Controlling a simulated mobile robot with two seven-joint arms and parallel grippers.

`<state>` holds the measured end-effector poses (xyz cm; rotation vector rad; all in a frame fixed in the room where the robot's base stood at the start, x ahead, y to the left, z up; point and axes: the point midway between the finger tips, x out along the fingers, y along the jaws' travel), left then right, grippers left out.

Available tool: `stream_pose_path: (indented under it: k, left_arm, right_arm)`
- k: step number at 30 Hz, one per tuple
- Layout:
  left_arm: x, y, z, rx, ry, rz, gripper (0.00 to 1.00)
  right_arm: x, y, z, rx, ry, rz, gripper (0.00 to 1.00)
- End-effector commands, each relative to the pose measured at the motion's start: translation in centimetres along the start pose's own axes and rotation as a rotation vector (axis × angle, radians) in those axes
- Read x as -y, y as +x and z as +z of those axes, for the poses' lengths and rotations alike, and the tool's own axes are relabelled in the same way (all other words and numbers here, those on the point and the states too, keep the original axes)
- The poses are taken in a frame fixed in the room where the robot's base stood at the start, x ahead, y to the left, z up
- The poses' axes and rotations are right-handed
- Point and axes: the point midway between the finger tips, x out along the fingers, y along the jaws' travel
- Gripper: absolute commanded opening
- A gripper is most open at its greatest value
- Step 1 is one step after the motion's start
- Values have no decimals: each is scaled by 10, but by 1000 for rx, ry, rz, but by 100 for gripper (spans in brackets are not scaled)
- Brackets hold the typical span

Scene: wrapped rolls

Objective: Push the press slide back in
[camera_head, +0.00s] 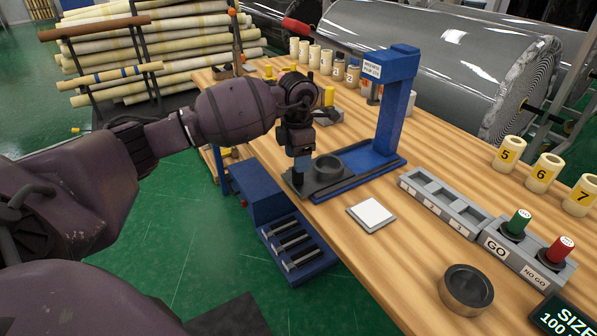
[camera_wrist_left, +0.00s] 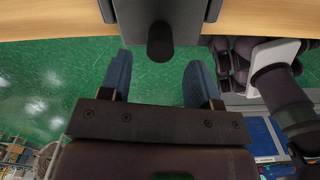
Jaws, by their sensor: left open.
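The blue press (camera_head: 392,110) stands on the wooden bench, its head reaching over a blue base. Its dark slide (camera_head: 325,188) sticks out of the base toward the bench's near edge and carries a dark round cup (camera_head: 328,168). My left gripper (camera_head: 301,172) points down at the slide's outer end and hides its handle in the head view. In the left wrist view the open fingers (camera_wrist_left: 160,85) stand either side of the line of a dark round knob (camera_wrist_left: 160,42) on the slide (camera_wrist_left: 160,12). The right gripper does not show.
A white square pad (camera_head: 371,214), a grey compartment tray (camera_head: 445,203), GO and NO GO gauges (camera_head: 520,222) and a dark ring (camera_head: 466,289) lie to the right. A blue slotted rack (camera_head: 295,246) stands below the bench edge. Numbered rolls (camera_head: 507,153) stand behind.

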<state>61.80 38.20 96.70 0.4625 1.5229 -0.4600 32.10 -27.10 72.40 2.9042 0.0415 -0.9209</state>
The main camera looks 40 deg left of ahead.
Motion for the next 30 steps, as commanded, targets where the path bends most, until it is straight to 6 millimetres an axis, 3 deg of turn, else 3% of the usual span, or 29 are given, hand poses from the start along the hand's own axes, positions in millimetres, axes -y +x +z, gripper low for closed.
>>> stream_pose_path:
  k: [3,9,21,23,30]
  left_arm:
    - [1,21,0,-1,0,-4,57]
    - [0,41,0,0,-1,-2,57]
    - [0,46,0,2,0,-1,57]
    - [0,46,0,2,0,-1,51]
    - [0,46,0,1,0,-1,14]
  right_arm:
    - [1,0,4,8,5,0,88]
    - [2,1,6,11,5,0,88]
    - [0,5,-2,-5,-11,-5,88]
    - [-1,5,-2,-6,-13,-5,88]
    - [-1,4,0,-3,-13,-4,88]
